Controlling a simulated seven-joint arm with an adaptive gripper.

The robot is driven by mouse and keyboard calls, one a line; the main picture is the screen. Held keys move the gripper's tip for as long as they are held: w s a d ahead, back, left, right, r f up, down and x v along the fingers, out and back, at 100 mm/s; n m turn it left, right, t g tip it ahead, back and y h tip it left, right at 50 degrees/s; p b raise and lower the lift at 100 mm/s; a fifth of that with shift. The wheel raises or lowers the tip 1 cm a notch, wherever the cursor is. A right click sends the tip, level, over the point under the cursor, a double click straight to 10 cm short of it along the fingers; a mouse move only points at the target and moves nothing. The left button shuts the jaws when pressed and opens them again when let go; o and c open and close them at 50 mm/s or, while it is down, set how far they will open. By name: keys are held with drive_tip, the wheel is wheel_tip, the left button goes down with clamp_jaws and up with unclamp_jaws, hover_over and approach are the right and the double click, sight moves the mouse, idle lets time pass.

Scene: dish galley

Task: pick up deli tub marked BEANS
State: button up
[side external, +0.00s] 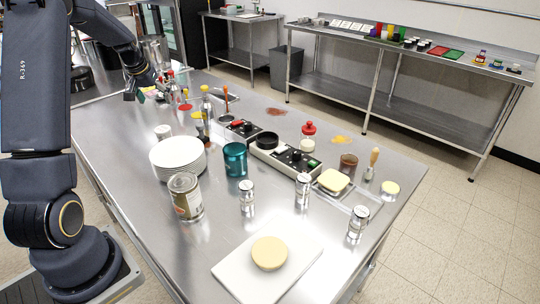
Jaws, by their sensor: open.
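No marking BEANS can be read in the side external view, so I cannot tell which container is the deli tub. A small brown-filled container (348,164) stands at the right of the steel table, by a shallow tub with a pale yellow top (333,182). Another small tub with a yellow top (390,189) stands near the right edge. My gripper (143,89) is small in the picture at the table's far left end, among bottles and utensils. It is open, and far from these containers. Its fingertips are hard to make out.
A stack of white plates (178,166), a large can (186,197), a teal cup (235,160) and several silver-lidded jars (303,190) crowd the middle. A black-topped unit (290,157) lies behind them. A white board (240,269) with a yellow round lies in front.

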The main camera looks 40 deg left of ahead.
sight(162, 129)
drive_tip(key=x, duration=0.4)
drive_tip(key=s+x, duration=0.1)
drive_tip(key=x, duration=0.3)
drive_tip(key=s+x, duration=0.1)
drive_tip(key=x, duration=0.3)
drive_tip(key=shift+a+f, duration=0.45)
drive_tip(key=shift+f, duration=0.1)
drive_tip(key=x, duration=0.5)
drive_tip(key=shift+s+a+f, duration=0.1)
drive_tip(key=shift+s+f, duration=0.1)
drive_tip(key=shift+s, duration=0.1)
drive_tip(key=c, duration=1.2)
